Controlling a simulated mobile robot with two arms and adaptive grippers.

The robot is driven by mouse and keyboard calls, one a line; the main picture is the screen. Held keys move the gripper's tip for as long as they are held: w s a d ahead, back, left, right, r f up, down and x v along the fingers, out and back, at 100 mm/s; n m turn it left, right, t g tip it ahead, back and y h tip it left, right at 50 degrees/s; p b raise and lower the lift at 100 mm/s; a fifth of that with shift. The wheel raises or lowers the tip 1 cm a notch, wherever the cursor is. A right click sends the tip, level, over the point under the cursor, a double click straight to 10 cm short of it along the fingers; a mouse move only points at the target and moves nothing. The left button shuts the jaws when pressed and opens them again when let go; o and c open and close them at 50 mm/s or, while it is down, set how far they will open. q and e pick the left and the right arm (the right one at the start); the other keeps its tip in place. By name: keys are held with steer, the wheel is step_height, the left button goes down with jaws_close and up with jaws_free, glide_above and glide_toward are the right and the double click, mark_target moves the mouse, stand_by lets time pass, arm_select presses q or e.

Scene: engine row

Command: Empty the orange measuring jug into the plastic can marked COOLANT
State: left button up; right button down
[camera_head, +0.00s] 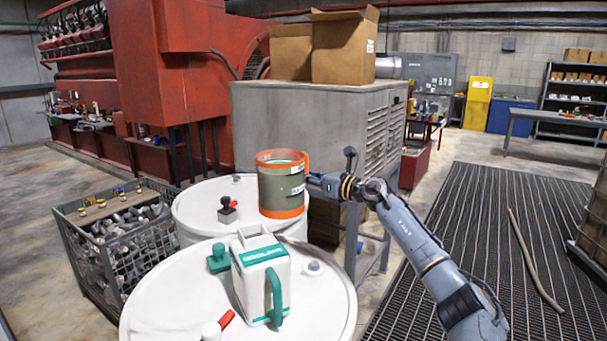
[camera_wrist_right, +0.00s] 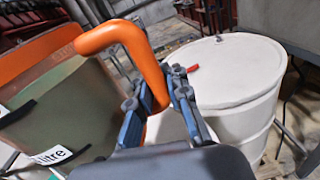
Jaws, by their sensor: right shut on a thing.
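The orange measuring jug (camera_head: 281,190) has an orange rim, base and handle and a grey-green body. It is upright, behind and slightly right of the can, in front of or over the rear drum's lid; I cannot tell if it touches. Its top shows a pale green inside. My right gripper (camera_head: 313,183) is shut on its handle, also clear in the wrist view (camera_wrist_right: 158,98). The white plastic can (camera_head: 262,262) marked COOLANT, with a green handle, stands upright on the front drum. My left gripper is not in view.
The front drum (camera_head: 165,312) also holds a red-and-white item (camera_head: 217,327) near its front edge. The rear drum (camera_head: 190,203) carries a dark-handled object (camera_head: 227,211). A wire crate (camera_head: 110,245) stands left, a grey cabinet (camera_head: 290,120) behind. Grating floor (camera_head: 480,240) lies right.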

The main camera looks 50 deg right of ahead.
steer(key=shift+r, duration=0.4)
steer(key=shift+a+r, duration=0.1)
steer(key=shift+r, duration=0.05)
steer(key=shift+a+r, duration=0.1)
steer(key=shift+r, duration=0.25)
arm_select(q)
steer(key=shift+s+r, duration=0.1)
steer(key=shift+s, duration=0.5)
arm_select(e)
steer(key=shift+a+r+n, duration=0.3)
steer(key=shift+r+n, duration=0.2)
steer(key=shift+r, duration=0.15)
steer(key=shift+a+r+n, duration=0.25)
steer(key=shift+r+n, duration=0.25)
steer(key=shift+r, duration=0.15)
steer(key=shift+a+r, duration=0.1)
steer(key=shift+r, duration=0.15)
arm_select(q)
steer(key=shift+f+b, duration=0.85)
arm_select(e)
steer(key=shift+d+r+n, duration=0.2)
steer(key=shift+r+n, duration=0.55)
steer(key=shift+n, duration=0.05)
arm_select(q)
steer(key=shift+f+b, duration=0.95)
arm_select(e)
steer(key=shift+r+n, duration=1.35)
steer(key=shift+n, duration=0.05)
stand_by(1.0)
